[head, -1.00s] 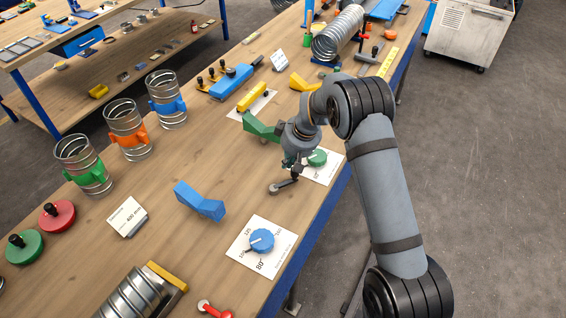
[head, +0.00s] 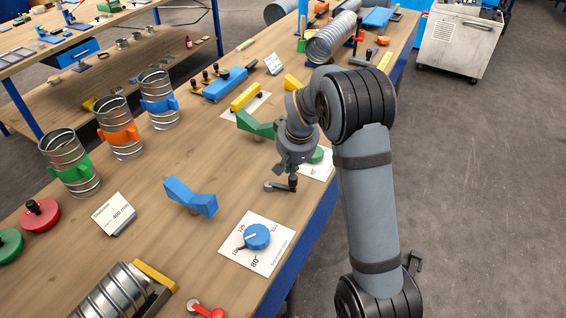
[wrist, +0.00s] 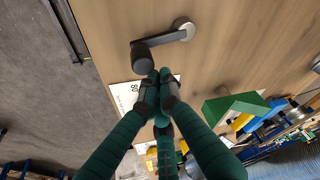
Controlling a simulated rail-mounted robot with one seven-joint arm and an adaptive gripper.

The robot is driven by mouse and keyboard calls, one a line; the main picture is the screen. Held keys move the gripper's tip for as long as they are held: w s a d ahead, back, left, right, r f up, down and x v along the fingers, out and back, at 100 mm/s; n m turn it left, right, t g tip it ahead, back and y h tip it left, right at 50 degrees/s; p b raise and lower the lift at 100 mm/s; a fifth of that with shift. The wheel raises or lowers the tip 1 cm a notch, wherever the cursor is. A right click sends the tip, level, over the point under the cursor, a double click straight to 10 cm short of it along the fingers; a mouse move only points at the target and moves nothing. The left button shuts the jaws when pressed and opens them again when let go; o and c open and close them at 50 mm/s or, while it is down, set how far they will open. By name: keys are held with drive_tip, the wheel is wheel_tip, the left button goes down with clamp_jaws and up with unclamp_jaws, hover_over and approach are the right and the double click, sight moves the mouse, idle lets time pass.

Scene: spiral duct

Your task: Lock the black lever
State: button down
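The black lever (head: 279,186) lies on the bench near its right edge, with a metal pivot at the left end and a black upright knob (head: 292,183) at the right end. In the wrist view the lever arm (wrist: 166,37) runs from the silver pivot (wrist: 183,28) to the black knob (wrist: 142,57). My gripper (wrist: 159,76) has its green, dark-tipped fingers close together with nothing visible between them. The fingertips appear just beside the knob; contact cannot be told.
A green angled block (head: 256,124) is behind left. A blue angled block (head: 190,196) and a blue dial (head: 257,236) are in front. The bench left of the lever is clear.

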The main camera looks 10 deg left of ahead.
drive_tip(key=shift+s+d+f+b, duration=0.1)
drive_tip(key=shift+s+b, duration=0.35)
drive_tip(key=shift+b, duration=0.15)
drive_tip(key=shift+s, duration=0.2)
drive_tip(key=shift+w, duration=0.1)
wheel_tip(320, 180, up, 10)
drive_tip(key=shift+w+f, duration=0.2)
drive_tip(key=shift+w, duration=0.05)
idle(0.6)
